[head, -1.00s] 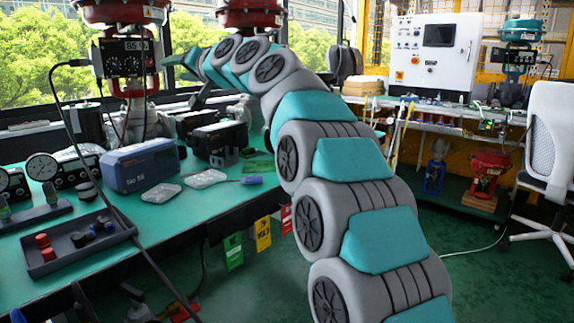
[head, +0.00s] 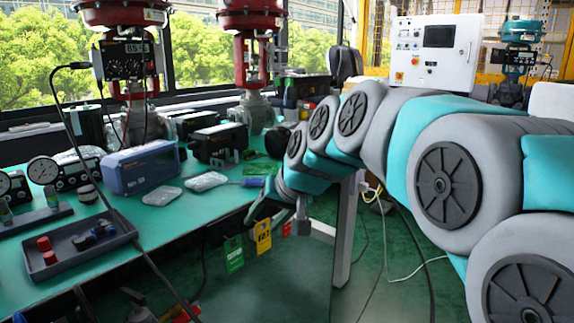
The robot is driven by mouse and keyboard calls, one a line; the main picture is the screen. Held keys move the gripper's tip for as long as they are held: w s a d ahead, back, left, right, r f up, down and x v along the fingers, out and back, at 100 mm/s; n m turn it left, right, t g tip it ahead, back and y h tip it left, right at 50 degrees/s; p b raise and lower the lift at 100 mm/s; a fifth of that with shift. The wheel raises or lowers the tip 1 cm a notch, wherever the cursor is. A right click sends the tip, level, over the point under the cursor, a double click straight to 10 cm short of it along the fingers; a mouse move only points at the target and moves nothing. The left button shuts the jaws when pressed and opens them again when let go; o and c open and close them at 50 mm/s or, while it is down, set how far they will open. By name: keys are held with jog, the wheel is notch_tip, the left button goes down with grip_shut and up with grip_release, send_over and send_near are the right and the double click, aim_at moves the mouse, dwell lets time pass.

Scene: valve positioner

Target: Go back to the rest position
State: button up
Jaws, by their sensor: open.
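My gripper (head: 277,224) is in the middle of the head view, just off the front edge of the green workbench (head: 215,205). It points downward with its fingers spread, and I see nothing between them. My teal and grey arm comes in from the right and bends down to it. The red and yellow hanging tags (head: 263,236) are close to the fingers in the picture; I cannot tell the gap in depth.
A blue box device (head: 143,168), black positioners (head: 218,143), a grey parts tray (head: 75,247) and gauges (head: 43,169) stand on the bench. Red valve actuators (head: 250,22) rise behind. A white control panel (head: 435,52) is at the back right. Cables lie on the floor.

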jog(key=s+d+f+g+h, duration=0.1)
jog(key=s+d+f+g, duration=0.1)
jog(key=s+d+f, duration=0.4)
jog(key=s+d+f+m+g+h, duration=0.1)
jog(key=s+d+f, duration=0.5)
jog(key=s, duration=1)
jog(key=s+d+f+g+h, duration=0.3)
jog(key=s+d+f, duration=0.4)
jog(key=s, duration=0.4)
jog(key=shift+s+d+g, duration=0.2)
jog(key=shift+s+g, duration=0.15)
jog(key=shift+g, duration=0.25)
dwell(0.7)
